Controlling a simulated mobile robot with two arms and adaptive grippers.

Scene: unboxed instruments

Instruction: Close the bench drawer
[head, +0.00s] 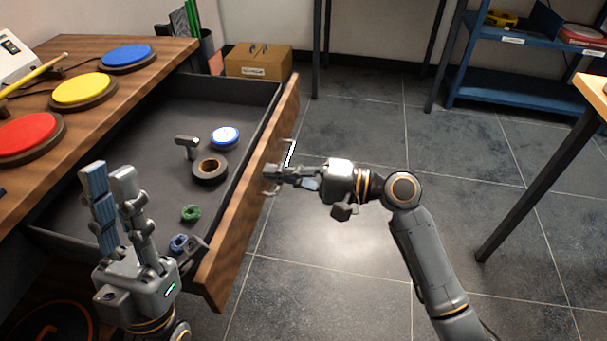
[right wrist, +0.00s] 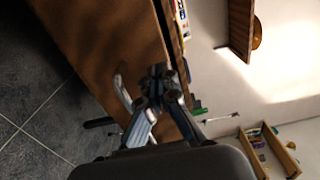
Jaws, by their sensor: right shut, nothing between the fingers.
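The bench drawer (head: 253,165) is pulled well out from under the wooden bench top, its wooden front facing right. A metal handle (head: 290,153) is on that front; it also shows in the right wrist view (right wrist: 121,90). My right gripper (head: 271,174) is shut and empty, with its fingertips at the drawer front beside the handle. Whether they touch the front or handle is unclear. In the right wrist view the closed fingertips (right wrist: 160,84) are against the brown front. My left gripper (head: 108,175) points up near the drawer's near left side; its finger gap is unclear.
The drawer holds a black tape roll (head: 209,171), a blue-and-white disc (head: 224,137), a grey piece (head: 187,146) and small rings. Red, yellow and blue discs (head: 127,56) sit on the bench. A cardboard box (head: 257,62) stands behind the drawer.

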